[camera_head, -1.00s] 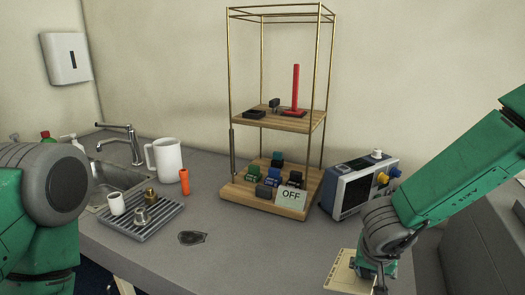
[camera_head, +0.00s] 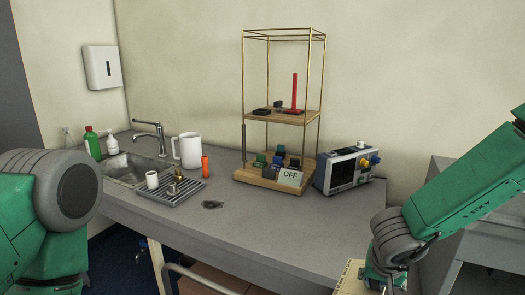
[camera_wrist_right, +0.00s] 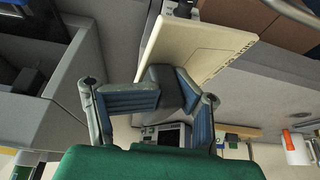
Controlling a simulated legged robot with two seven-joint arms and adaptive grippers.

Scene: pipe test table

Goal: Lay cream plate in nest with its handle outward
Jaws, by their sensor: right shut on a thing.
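The cream plate (camera_head: 349,280) is at the bottom edge of the head view, at the lower right and partly cut off. My right gripper (camera_head: 380,285) is shut on it, with its fingertips mostly hidden. In the right wrist view the plate (camera_wrist_right: 205,45) is a flat cream board with small dark marks along one edge, beyond the fingers. A dark block (camera_wrist_right: 168,88) sits between the fingers beside the plate; I cannot tell whether it is the handle. No nest can be made out clearly. My left arm shows at the left, but its gripper is out of view.
A wooden rack (camera_head: 270,179) with blocks and an OFF card stands at the back. A meter (camera_head: 347,170) stands to its right. A drying tray (camera_head: 172,192), white jug (camera_head: 188,151) and orange cylinder (camera_head: 205,166) are left. A flat dark piece (camera_head: 212,205) lies mid-table; the front worktop is clear.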

